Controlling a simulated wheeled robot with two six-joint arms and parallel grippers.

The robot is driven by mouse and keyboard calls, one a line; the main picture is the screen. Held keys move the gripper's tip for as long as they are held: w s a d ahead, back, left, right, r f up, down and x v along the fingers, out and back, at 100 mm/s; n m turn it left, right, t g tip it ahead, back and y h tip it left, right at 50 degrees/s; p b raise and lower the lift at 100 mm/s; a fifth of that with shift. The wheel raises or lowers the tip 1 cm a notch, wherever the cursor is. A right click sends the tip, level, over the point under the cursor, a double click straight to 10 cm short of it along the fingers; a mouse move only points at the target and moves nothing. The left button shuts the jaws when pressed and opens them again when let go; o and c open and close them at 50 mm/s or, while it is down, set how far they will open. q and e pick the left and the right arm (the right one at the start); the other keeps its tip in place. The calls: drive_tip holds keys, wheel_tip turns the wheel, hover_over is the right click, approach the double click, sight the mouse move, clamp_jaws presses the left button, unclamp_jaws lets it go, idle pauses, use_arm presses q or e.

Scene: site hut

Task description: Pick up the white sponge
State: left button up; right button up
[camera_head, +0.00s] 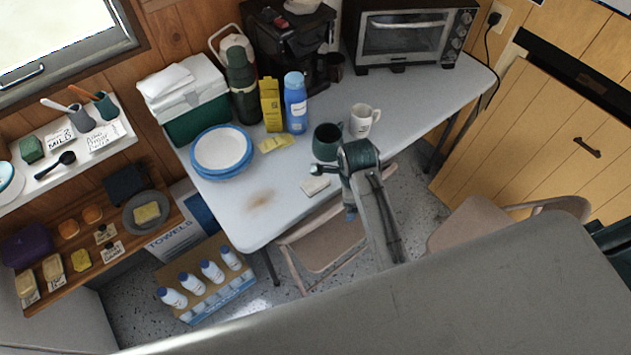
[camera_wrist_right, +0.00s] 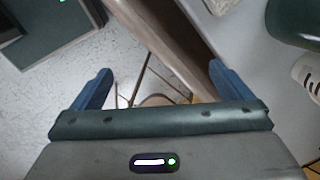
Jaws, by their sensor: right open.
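The white sponge (camera_head: 314,186) lies flat on the table near its front edge, left of my right gripper and in front of the dark green mug (camera_head: 327,142). A pale corner at the top of the right wrist view (camera_wrist_right: 219,4) appears to be the sponge. My right gripper (camera_head: 333,192) is open and empty over the table's front edge, beside the sponge and apart from it. Its two blue fingers are spread wide in the right wrist view (camera_wrist_right: 160,68), with the table edge and floor beyond them. My left gripper is in neither view.
The white mug (camera_head: 364,121) stands behind my right wrist. A yellow sponge (camera_head: 277,144), yellow carton (camera_head: 271,105), blue bottle (camera_head: 295,102) and blue-rimmed plates (camera_head: 221,150) stand farther left on the table (camera_head: 240,222). A chair (camera_head: 325,243) is below the front edge. The table's front left is clear.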

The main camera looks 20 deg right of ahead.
drive_tip(key=w+a+r+m+g, duration=0.1)
drive_tip(key=w+a+r+m, duration=0.4)
drive_tip(key=w+m, duration=0.45)
drive_tip(key=m+p, duration=0.1)
drive_tip(key=p, duration=0.1)
hover_over(315, 181)
drive_tip(key=f, duration=0.3)
drive_tip(key=d+f, duration=0.1)
drive_tip(key=shift+s+f, duration=0.2)
drive_tip(key=shift+f, duration=0.2)
drive_tip(key=f, duration=0.1)
drive_tip(key=f+p, duration=0.1)
drive_tip(key=f, duration=0.2)
drive_tip(key=shift+w+a+f, duration=0.15)
drive_tip(key=shift+w+a, duration=0.1)
drive_tip(key=shift+a, duration=0.15)
drive_tip(key=shift+f, duration=0.6)
drive_tip(key=c, duration=1)
drive_tip(key=shift+c, duration=0.3)
drive_tip(key=shift+r+p, duration=0.1)
drive_tip(key=shift+p, duration=0.2)
